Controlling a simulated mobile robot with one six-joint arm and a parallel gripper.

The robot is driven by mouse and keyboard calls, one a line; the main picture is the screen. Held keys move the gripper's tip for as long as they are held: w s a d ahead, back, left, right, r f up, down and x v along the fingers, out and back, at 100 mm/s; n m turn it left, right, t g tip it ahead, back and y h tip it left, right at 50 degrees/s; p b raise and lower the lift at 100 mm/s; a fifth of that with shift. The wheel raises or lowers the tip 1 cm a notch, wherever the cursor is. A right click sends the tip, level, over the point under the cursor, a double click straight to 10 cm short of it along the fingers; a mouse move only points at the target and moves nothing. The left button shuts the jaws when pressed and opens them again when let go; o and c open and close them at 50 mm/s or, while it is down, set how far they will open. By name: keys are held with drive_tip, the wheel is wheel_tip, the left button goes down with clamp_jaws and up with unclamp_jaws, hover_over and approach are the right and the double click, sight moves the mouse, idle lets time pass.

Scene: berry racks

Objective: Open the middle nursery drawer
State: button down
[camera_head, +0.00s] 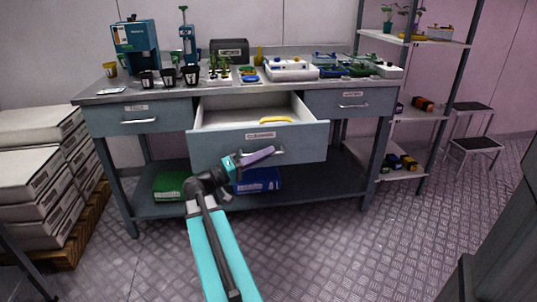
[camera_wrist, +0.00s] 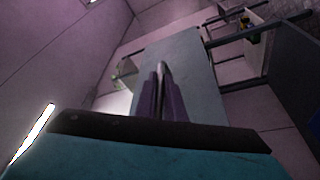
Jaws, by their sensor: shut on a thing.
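The middle drawer (camera_head: 232,146) of the blue-grey workbench stands pulled out, with its inside showing from above. A yellow item (camera_head: 276,120) lies in it near the right side. My gripper (camera_head: 270,152) is at the drawer's front and is shut on the bar handle (camera_head: 277,154), below a white label. In the wrist view the gripper's two purple fingers (camera_wrist: 162,95) point at the drawer front (camera_wrist: 200,75), and the handle shows only as a small bar between them.
The left drawer (camera_head: 140,120) and right drawer (camera_head: 350,104) are shut. Pots, trays and a blue machine (camera_head: 136,45) stand on the bench top. A green bin (camera_head: 170,185) and a blue crate (camera_head: 258,181) sit on the lower shelf.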

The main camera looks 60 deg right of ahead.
drive_tip(key=shift+w+r, duration=0.1)
drive_tip(key=shift+w, duration=0.45)
drive_tip(key=c, duration=2.1)
unclamp_jaws()
drive_tip(key=shift+a, duration=0.1)
drive_tip(key=shift+s, duration=0.15)
drive_tip(key=shift+p+v, duration=0.9)
drive_tip(key=shift+v, duration=6)
